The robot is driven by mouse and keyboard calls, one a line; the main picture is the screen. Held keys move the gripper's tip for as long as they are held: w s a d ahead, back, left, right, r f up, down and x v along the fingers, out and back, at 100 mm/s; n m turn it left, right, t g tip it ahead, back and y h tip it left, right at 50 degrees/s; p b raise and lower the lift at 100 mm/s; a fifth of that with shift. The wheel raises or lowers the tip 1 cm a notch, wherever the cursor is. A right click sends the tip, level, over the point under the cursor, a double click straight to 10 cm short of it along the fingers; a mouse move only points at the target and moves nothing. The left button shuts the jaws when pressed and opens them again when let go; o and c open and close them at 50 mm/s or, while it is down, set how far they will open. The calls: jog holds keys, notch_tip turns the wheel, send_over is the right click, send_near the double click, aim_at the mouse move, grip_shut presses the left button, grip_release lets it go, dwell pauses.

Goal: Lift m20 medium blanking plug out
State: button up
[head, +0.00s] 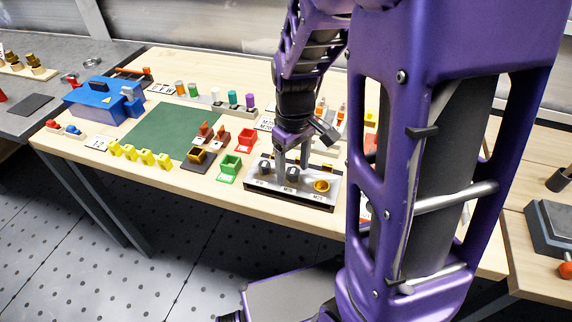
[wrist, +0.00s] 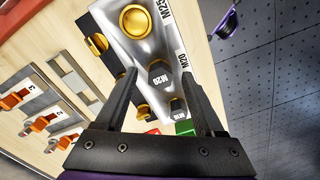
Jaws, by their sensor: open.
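The M20 medium blanking plug (wrist: 160,73) is a dark grey piece with a hexagonal head, in the middle of a metal holder (wrist: 198,62) marked with sizes. In the head view the plug (head: 292,174) stands between a smaller dark plug and a brass one. My gripper (wrist: 160,70) is open, and its two fingers point down at the holder, one to each side of the plug in the wrist view. In the head view my gripper (head: 292,160) is just behind or over the plug. I cannot tell how far down the fingertips reach or whether they touch it.
The small dark plug (head: 264,167) and brass M25 plug (head: 321,185) flank it in the row. Further brass pieces (wrist: 97,44) sit behind. A blue box (head: 103,100) is further left.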

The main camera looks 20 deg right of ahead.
aim_at(293, 171)
grip_shut()
jog(key=shift+r, duration=0.15)
notch_tip(293, 171, up, 10)
jog(key=p, duration=0.2)
dwell(0.5)
